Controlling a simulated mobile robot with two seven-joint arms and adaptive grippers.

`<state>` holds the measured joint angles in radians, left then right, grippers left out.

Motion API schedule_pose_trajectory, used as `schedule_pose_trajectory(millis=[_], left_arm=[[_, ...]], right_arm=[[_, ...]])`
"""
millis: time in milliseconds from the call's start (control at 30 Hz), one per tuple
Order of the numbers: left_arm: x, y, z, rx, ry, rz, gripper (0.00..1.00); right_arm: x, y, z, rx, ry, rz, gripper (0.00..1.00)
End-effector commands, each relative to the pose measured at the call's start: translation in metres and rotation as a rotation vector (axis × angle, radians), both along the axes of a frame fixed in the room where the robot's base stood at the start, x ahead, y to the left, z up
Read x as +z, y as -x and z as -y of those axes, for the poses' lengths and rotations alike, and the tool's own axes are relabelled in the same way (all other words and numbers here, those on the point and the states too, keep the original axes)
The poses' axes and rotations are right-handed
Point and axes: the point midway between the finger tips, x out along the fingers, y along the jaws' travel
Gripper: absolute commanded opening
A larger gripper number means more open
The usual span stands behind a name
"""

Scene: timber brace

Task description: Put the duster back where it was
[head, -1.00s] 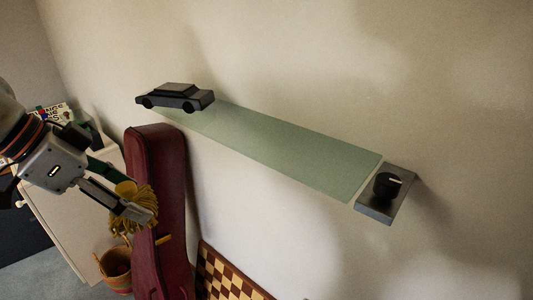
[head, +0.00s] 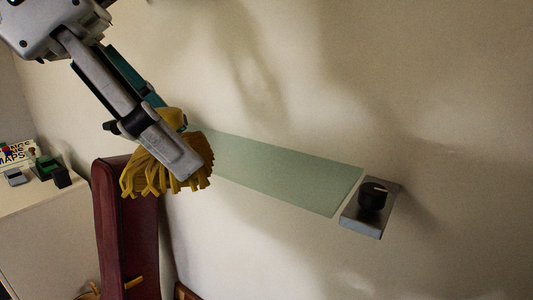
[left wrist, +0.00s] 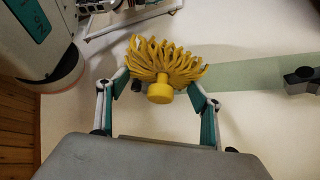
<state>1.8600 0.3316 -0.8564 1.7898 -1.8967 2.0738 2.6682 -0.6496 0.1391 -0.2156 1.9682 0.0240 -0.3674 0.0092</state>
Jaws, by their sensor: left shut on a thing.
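The duster (head: 140,175) has a yellow head of thick strands and a round yellow handle end. My left gripper (head: 182,148) is shut on it and holds it in front of the left end of a pale green glass shelf (head: 285,170) on the wall. In the left wrist view the duster (left wrist: 165,62) sits between the two fingers, strands pointing away from the wrist. The gripper and duster cover the shelf's left end, so I cannot tell whether the duster touches it. The dark toy car is hidden there in the head view. My right gripper is not in view.
A dark red instrument case (head: 125,230) stands below left. A white cabinet (head: 45,225) with small items is at far left. The shelf's visible stretch is bare.

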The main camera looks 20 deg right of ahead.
Motion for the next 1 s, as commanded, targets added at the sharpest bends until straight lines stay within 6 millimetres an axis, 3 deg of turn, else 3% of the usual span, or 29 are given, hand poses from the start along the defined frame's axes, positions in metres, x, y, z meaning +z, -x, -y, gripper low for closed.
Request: schedule_pose_trajectory(millis=[400,600,833,1000], left_arm=[[0.004,-0.062,0.082,-0.002,0.000,-0.002,0.42],[0.002,-0.087,0.112,0.000,-0.001,-0.001,0.42],[0.001,-0.107,0.138,0.000,-0.001,-0.001,0.42],[-0.022,-0.106,0.135,-0.001,0.000,-0.001,0.42]], right_arm=[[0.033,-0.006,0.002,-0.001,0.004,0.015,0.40],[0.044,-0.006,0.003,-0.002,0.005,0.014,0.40],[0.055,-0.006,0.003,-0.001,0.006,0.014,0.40],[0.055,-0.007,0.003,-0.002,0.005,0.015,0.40]])
